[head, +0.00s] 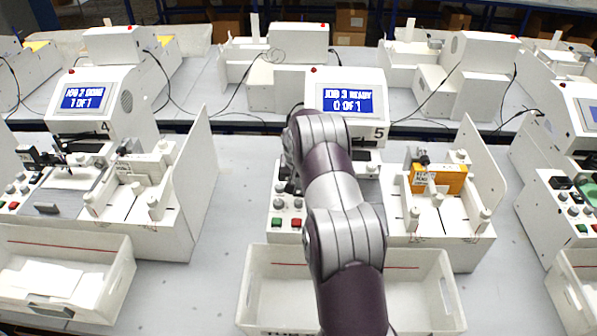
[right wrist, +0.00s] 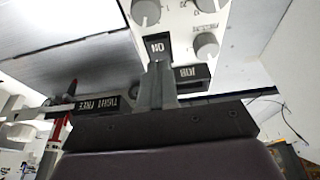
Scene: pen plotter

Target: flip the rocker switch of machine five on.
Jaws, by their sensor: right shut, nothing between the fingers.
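Machine five (head: 340,100) stands in the middle of the head view, with "JOB 3 READY, 0 OF 1" on its blue screen. My right arm crosses in front of it and hides part of its control panel. In the right wrist view, the black rocker switch (right wrist: 156,44) marked "ON" sits on the white panel. My right gripper (right wrist: 158,68) is shut and empty, its fingertips right at the near end of the rocker. I cannot tell whether they touch it, or which way the rocker is tipped. My left gripper is out of view.
Grey knobs (right wrist: 206,45) and a black "JOB" part (right wrist: 188,74) lie close beside the fingers. A "TIGHT/FREE" lever (right wrist: 97,103) is at the left. Green and red buttons (head: 287,222) and an empty white tray (head: 275,285) are at the machine's front. Machine four (head: 100,105) stands left.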

